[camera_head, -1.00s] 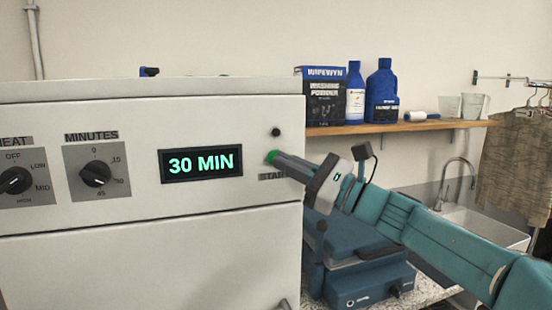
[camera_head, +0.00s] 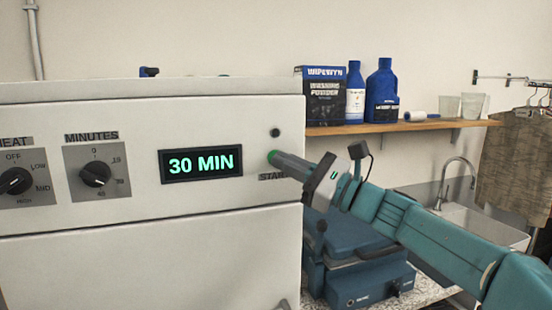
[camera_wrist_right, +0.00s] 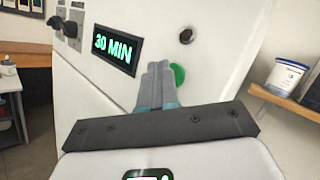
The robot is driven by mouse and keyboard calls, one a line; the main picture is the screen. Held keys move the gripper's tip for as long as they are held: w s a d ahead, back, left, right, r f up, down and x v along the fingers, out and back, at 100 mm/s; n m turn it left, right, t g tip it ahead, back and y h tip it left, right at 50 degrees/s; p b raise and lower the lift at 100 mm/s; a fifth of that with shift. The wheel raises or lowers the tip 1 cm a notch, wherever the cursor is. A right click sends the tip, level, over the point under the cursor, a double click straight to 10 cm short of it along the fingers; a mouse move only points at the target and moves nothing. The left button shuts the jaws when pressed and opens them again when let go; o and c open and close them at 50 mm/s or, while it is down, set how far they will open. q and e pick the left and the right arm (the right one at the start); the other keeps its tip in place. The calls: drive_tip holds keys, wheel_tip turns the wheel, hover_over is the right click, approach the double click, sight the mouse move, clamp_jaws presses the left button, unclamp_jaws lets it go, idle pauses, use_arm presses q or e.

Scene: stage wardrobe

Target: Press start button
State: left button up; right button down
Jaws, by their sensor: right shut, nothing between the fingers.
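The green start button (camera_head: 271,156) is on the right of the white machine's front panel (camera_head: 230,110), above the "START" label. It also shows in the right wrist view (camera_wrist_right: 178,75), just right of the fingertips and partly hidden by them. My right gripper (camera_head: 278,159) is shut and empty. Its fingertips are at the button; I cannot tell whether they touch it. The display (camera_head: 201,164) reads "30 MIN" in green. A small dark round lamp (camera_head: 275,132) above the button is unlit. My left gripper is not in view.
The minutes knob (camera_head: 95,174) and heat knob (camera_head: 15,181) are left of the display. A wooden shelf (camera_head: 420,125) with blue bottles and a washing powder box is on the right wall. A blue device (camera_head: 360,262) sits on the counter below my right arm.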

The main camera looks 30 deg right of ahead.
drive_tip(key=shift+w, duration=0.3)
drive_tip(key=shift+s, duration=0.1)
idle(0.5)
drive_tip(key=shift+s+a+b, duration=0.15)
drive_tip(key=shift+s+b, duration=0.25)
drive_tip(key=shift+s, duration=0.3)
drive_tip(key=shift+f, duration=0.1)
drive_tip(key=s+b, duration=0.1)
drive_tip(key=s, duration=0.1)
drive_tip(key=s+a+b, duration=0.1)
drive_tip(key=s, duration=0.1)
drive_tip(key=shift+s+a, duration=0.1)
drive_tip(key=shift+s, duration=0.3)
idle(0.5)
